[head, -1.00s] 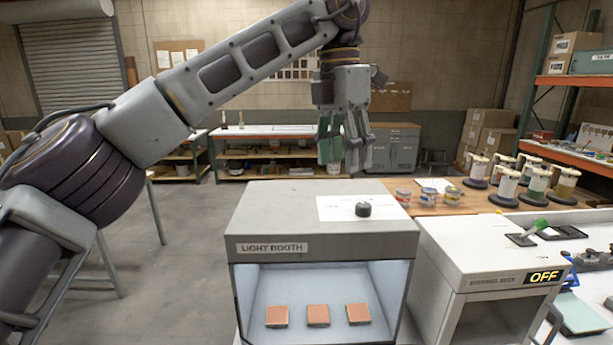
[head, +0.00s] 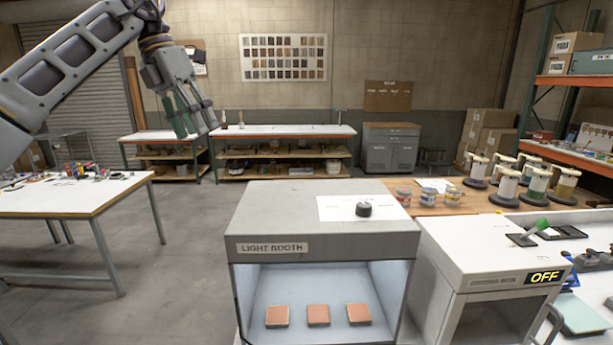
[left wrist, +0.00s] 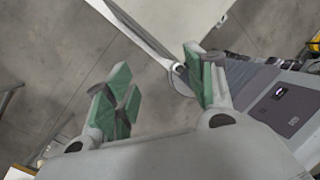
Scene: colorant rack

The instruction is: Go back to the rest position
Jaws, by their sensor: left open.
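My left gripper (head: 192,122) hangs in the upper left of the head view, in the air left of the light booth and clear of it. Its fingers with green pads are spread and empty. The left wrist view shows the same open fingers (left wrist: 160,95) above the grey floor, with nothing between them. My right gripper is not in the head view.
The grey light booth (head: 322,217) stands in front with three orange tiles (head: 318,315) inside and a black knob (head: 363,209) on top. A white cabinet (head: 490,250) marked OFF is to its right. A work table (head: 75,195) stands at left. Open floor (head: 190,240) lies between.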

